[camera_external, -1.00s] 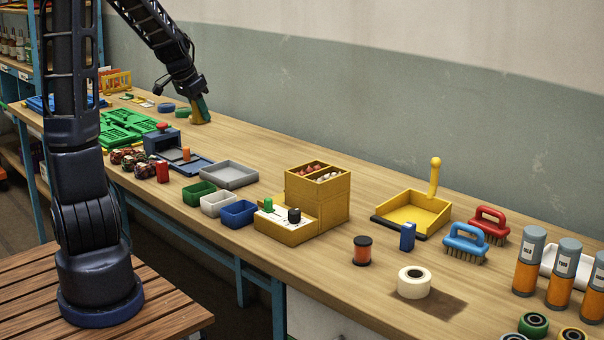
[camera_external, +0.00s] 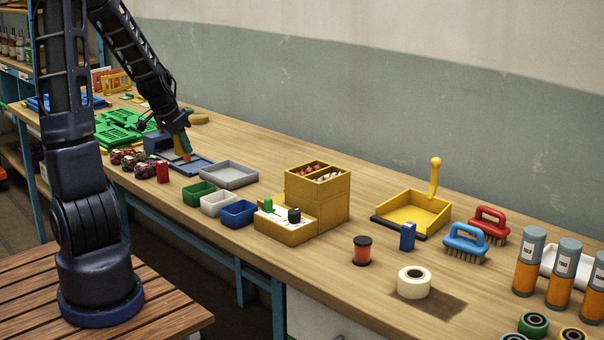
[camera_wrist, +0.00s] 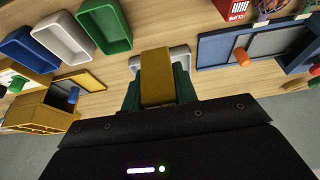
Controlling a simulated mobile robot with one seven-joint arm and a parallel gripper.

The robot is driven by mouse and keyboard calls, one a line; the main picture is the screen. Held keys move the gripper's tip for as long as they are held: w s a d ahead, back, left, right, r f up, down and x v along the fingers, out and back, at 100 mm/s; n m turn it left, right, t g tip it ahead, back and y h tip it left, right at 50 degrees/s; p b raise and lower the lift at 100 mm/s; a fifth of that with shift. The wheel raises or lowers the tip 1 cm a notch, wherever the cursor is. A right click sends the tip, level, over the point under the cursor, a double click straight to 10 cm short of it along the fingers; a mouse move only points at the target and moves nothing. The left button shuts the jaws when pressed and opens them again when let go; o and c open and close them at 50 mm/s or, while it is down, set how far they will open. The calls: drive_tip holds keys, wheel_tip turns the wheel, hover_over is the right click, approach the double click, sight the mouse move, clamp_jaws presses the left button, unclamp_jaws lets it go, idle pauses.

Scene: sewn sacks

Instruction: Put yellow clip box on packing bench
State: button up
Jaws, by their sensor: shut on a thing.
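My gripper (camera_external: 180,148) has green fingers and is shut on a yellow box, which also shows in the wrist view (camera_wrist: 157,78) as a plain mustard block between the fingers. In the external view the box is partly covered by the fingers and appears near the blue device with a grey plate. The wrist view shows wood around the box; I cannot tell how high it is above the surface. The long wooden bench (camera_external: 265,150) runs along the wall, with bare wood behind the trays.
Green (camera_external: 199,193), white (camera_external: 217,204) and blue (camera_external: 238,213) bins and a grey tray (camera_external: 229,175) stand nearby. A red box marked CLIPS (camera_wrist: 236,10) lies at the top of the wrist view. The blue device (camera_external: 190,165) is close to the gripper. A yellow organiser (camera_external: 335,200) stands further right.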

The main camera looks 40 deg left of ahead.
wheel_tip(320, 180, down, 12)
drive_tip(key=shift+r, duration=0.25)
idle(0.4)
drive_tip(key=shift+f, duration=0.1)
drive_tip(key=o, duration=0.9)
drive_tip(key=shift+o, duration=0.2)
drive_tip(key=v, duration=1.2)
